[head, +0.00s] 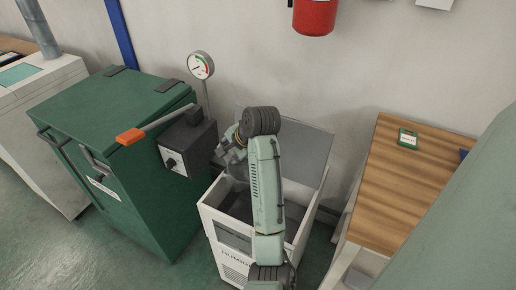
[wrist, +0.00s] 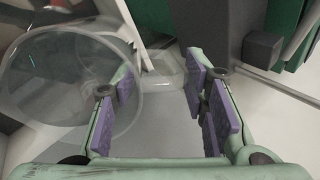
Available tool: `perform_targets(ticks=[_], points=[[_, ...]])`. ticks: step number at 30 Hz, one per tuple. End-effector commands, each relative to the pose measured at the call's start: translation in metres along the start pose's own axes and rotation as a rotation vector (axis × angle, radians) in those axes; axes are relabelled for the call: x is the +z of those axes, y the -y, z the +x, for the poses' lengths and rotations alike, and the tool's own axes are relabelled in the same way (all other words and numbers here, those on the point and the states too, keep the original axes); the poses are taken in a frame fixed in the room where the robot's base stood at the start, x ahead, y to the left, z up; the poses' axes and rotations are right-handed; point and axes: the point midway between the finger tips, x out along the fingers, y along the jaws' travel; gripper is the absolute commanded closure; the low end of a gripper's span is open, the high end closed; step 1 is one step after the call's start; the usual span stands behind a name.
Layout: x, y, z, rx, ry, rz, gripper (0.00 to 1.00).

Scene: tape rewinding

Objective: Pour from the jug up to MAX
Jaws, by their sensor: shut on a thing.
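The clear jug (wrist: 70,85) fills the left of the wrist view, its round rim towards the camera. In the head view it is a pale see-through shape (head: 236,166) over the open white humidifier (head: 222,232). My gripper (wrist: 160,90) has its purple-padded fingers either side of a clear part of the jug, apparently its handle, and holds it; my gripper (head: 226,146) is partly hidden by my arm in the head view. The humidifier's lid (head: 300,145) stands open behind. I cannot make out a MAX mark or the water level.
A green cabinet (head: 110,120) with an orange-handled lever (head: 130,136) and a dark control box (head: 188,145) stands close on the left. A pressure gauge (head: 201,65) rises behind it. A wooden-topped bench (head: 400,185) with a small green device (head: 408,138) is on the right.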

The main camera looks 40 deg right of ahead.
Motion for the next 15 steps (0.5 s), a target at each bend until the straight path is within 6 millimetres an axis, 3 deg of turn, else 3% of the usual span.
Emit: perform_targets(ticks=[15], points=[[0.0057,0.0041,0.0002,-0.039,0.01,-0.007,1.0]])
